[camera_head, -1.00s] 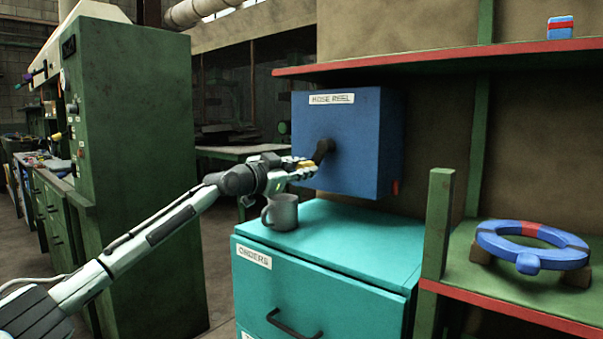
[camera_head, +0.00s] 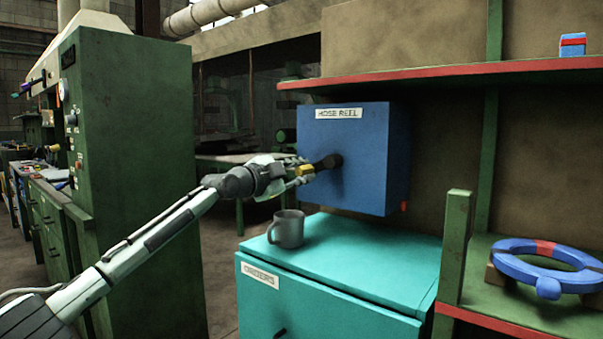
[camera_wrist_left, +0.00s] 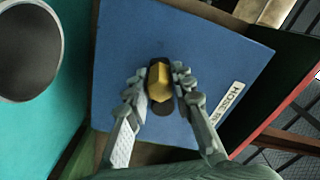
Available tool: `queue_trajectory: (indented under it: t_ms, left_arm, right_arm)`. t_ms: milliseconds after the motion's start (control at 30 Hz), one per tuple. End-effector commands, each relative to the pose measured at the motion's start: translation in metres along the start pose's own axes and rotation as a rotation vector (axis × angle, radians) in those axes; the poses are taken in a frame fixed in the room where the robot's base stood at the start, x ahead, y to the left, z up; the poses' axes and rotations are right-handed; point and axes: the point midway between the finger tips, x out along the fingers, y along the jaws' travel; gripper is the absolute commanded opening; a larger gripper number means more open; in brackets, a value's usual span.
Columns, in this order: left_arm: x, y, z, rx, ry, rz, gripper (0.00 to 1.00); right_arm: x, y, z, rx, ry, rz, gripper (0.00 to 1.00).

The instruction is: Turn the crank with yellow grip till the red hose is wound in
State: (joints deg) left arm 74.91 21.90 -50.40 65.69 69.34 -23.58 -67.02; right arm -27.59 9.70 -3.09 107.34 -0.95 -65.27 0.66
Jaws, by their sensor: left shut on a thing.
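The blue hose reel box (camera_head: 372,165), labelled HOSE REEL, hangs under the red-edged shelf. It fills the middle of the left wrist view (camera_wrist_left: 190,50). A dark crank arm (camera_head: 328,161) stands out from its front and carries a yellow grip (camera_head: 306,170). My left gripper (camera_head: 302,172) is shut on the yellow grip. In the left wrist view the grip (camera_wrist_left: 158,82) sits between the two fingers. A short red hose end (camera_head: 404,206) shows at the box's lower right corner. My right gripper is out of view.
A grey mug (camera_head: 287,229) stands on the turquoise cabinet (camera_head: 365,262), below my left gripper. A blue ring with a red band (camera_head: 505,262) lies on the right shelf. A green post (camera_head: 456,245) stands left of it. A green machine (camera_head: 130,150) is at left.

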Motion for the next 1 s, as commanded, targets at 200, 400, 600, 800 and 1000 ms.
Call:
queue_trajectory:
  t_ms: [200,400,600,800,1000]
  left_arm:
    - [-0.0005,-0.0032,-0.0001,0.007,0.000,-0.005,0.00]
    - [-0.0005,-0.0033,-0.0003,0.006,0.000,-0.005,0.00]
    - [-0.0004,-0.0024,-0.0003,0.006,0.000,-0.004,0.44]
    - [-0.0002,-0.0014,-0.0005,0.005,0.000,-0.002,0.44]
    - [-0.0096,-0.0013,0.0001,0.006,0.001,-0.002,0.44]
  right_arm:
    - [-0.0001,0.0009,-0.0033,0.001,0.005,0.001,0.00]
    - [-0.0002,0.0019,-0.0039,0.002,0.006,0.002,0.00]
    - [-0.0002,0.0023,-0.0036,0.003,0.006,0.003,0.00]
    - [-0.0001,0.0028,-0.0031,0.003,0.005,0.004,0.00]
    - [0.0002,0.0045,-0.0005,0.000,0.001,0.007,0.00]
